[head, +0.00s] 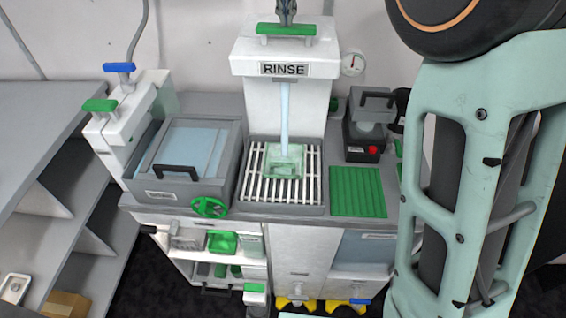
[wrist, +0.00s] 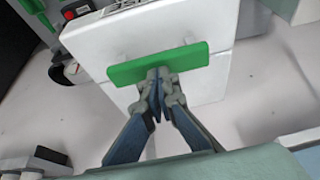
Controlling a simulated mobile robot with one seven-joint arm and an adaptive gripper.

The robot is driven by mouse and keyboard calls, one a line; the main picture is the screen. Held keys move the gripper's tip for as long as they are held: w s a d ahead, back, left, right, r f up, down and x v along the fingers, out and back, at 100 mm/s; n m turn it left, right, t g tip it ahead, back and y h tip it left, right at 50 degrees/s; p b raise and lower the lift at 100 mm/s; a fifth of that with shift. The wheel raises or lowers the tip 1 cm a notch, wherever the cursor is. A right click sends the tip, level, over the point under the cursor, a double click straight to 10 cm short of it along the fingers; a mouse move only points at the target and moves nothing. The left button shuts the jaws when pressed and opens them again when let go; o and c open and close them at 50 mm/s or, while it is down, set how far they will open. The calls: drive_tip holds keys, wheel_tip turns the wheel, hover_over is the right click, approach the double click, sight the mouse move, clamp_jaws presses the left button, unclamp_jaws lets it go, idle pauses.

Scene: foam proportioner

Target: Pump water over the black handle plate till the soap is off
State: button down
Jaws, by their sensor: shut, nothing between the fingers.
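My gripper (head: 287,17) is shut at the middle of the green bar handle (head: 272,29) on top of the white RINSE tower (head: 284,48). In the wrist view the shut fingertips (wrist: 158,78) meet the near edge of the green bar (wrist: 190,57), with nothing held between them. A pale blue water stream (head: 285,115) runs from the tower down onto a pale green see-through square piece (head: 283,165) on the slatted rack (head: 256,180). I see no black handle on that piece, and cannot tell whether soap is on it. A black handle (head: 177,172) sits on the lidded grey basin to the left.
A ribbed green mat (head: 357,191) lies empty right of the rack. A white dispenser (head: 125,110) with blue and green levers is at left. A green valve wheel (head: 209,207) is at the counter's front.

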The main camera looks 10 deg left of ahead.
drive_tip(key=shift+f+b, duration=0.6)
drive_tip(key=shift+f, duration=0.55)
drive_tip(key=shift+s, duration=0.1)
drive_tip(key=shift+r+p, duration=2.6)
drive_tip(key=shift+r, duration=0.05)
wheel_tip(320, 180, up, 6)
drive_tip(key=p, duration=0.3)
drive_tip(key=shift+p, duration=0.3)
